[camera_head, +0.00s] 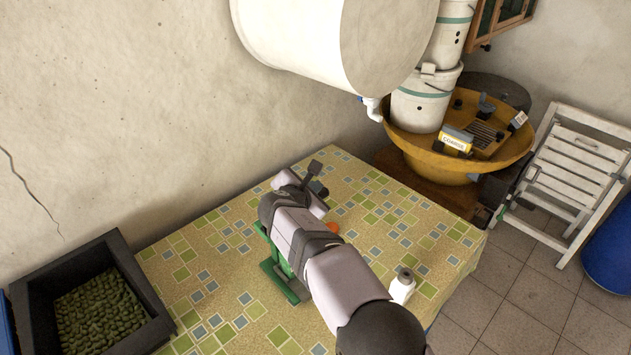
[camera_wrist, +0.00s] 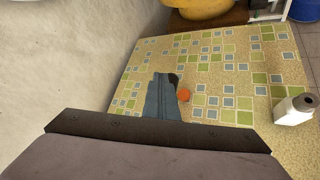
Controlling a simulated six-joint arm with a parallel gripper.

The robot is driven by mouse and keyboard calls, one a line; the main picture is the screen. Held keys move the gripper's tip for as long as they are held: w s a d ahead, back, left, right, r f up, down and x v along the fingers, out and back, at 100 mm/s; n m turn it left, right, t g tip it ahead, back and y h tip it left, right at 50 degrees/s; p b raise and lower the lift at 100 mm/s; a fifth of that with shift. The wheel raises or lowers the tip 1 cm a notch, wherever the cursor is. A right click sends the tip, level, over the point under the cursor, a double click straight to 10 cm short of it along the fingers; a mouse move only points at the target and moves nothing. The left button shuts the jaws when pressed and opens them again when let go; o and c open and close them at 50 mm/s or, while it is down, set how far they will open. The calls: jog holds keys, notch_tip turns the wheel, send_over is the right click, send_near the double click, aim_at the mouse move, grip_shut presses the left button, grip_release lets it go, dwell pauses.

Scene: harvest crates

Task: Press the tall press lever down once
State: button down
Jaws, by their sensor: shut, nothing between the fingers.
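A green press (camera_head: 283,280) stands on the patterned table, largely hidden behind my arm. In the wrist view my gripper (camera_wrist: 160,98) shows as a shut, blue-grey shape with nothing held. A dark bit shows by its tip, and I cannot tell whether it is the lever.
The table (camera_head: 225,280) has a small orange item (camera_head: 333,228) and a white bottle (camera_head: 402,286) by my arm. A dark crate of green produce (camera_head: 130,265) is at left. A large white cylinder (camera_head: 290,40) hangs above. A yellow basin (camera_head: 440,160) and white folding chair (camera_head: 570,165) stand behind.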

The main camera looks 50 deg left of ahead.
jog(key=shift+w+d+f+b, duration=0.1)
jog(key=shift+w+f+b, duration=0.1)
jog(key=shift+f+b, duration=0.35)
jog(key=shift+w+f+b, duration=0.2)
jog(key=shift+f, duration=0.55)
dwell(1.1)
jog(key=shift+r, duration=0.15)
dwell(0.5)
jog(key=shift+s+r+p, duration=0.4)
jog(key=shift+r+p, duration=0.55)
jog(key=shift+r, duration=0.3)
jog(key=shift+s+r+p, duration=0.35)
jog(key=shift+r+p, duration=0.55)
jog(key=shift+r, duration=0.4)
jog(key=shift+s+r+p, duration=0.4)
jog(key=shift+r+p, duration=0.55)
jog(key=shift+r, duration=0.3)
jog(key=shift+r, duration=0.15)
jog(key=r+p, duration=0.1)
jog(key=r, duration=0.1)
jog(key=s+r+p, duration=0.1)
jog(key=r+p, duration=0.1)
jog(key=shift+s+a+r, duration=0.2)
jog(key=shift+r, duration=0.1)
